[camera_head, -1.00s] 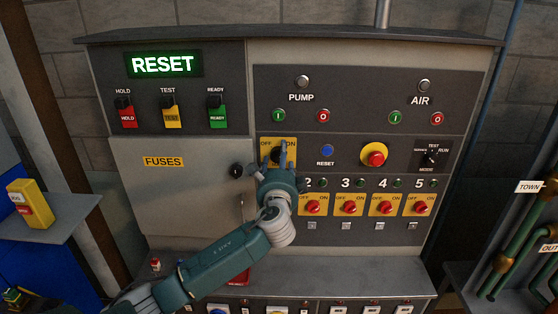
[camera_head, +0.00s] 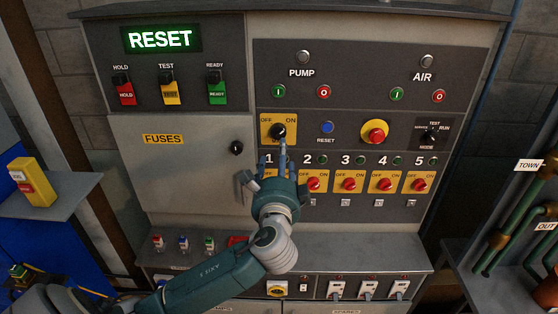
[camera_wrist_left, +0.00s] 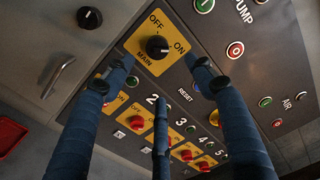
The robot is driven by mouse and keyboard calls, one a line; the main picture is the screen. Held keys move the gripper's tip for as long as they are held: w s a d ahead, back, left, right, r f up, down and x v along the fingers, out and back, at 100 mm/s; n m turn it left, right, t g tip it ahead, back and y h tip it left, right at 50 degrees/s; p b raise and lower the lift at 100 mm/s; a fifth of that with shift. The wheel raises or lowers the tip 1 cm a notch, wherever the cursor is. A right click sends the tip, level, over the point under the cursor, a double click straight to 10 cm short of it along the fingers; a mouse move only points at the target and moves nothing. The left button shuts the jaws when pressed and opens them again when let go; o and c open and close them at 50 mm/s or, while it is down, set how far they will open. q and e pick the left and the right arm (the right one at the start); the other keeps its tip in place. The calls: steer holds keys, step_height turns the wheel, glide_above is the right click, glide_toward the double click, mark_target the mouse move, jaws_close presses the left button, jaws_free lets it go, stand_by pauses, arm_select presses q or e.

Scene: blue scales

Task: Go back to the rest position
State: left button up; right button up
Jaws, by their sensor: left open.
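My left gripper (camera_head: 268,168) is open and empty in the head view, with its fingers spread just below the yellow main switch plate (camera_head: 265,140). The black main knob (camera_head: 278,131) is uncovered, between the OFF and ON marks. In the left wrist view the blue fingers (camera_wrist_left: 160,95) stand apart, and the black main knob (camera_wrist_left: 157,47) shows beyond them with nothing gripping it. I cannot clearly tell which way the knob points. My right gripper is not in view.
The control panel (camera_head: 345,65) fills the middle, with a lit RESET display (camera_head: 160,39), a red emergency button (camera_head: 375,131) and red rotary switches (camera_head: 348,184). A ledge (camera_head: 350,250) juts out below. A shelf with a yellow box (camera_head: 33,181) is left; green pipes (camera_head: 510,230) are right.

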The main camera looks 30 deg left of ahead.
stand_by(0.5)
arm_select(q)
steer(key=s+d+f+n+g+h, duration=0.2)
steer(key=s+d+f+n+g, duration=0.1)
steer(key=s+f, duration=0.55)
steer(key=s+d+f+n+g+h, duration=0.3)
steer(key=s+f+n+g, duration=0.15)
steer(key=f, duration=0.75)
steer(key=s+d+f+n+g+h, duration=0.2)
steer(key=s+d+f, duration=0.3)
steer(key=s, duration=0.4)
steer(key=s+d+f+n+g+h, duration=0.25)
steer(key=s+d+f, duration=0.2)
steer(key=s, duration=0.55)
step_height(320, 180, down, 33)
steer(key=s+g+b, duration=0.1)
steer(key=s+b, duration=0.1)
steer(key=b, duration=0.6)
steer(key=s+a+f+b, duration=0.1)
steer(key=s+f+b, duration=0.2)
steer(key=s+f, duration=0.5)
steer(key=s+a+f+g+b, duration=0.1)
steer(key=s+a+f+b, duration=0.1)
steer(key=s+f, duration=0.6)
step_height(320, 180, down, 6)
steer(key=shift+s+f+b, duration=0.25)
steer(key=shift+b, duration=0.45)
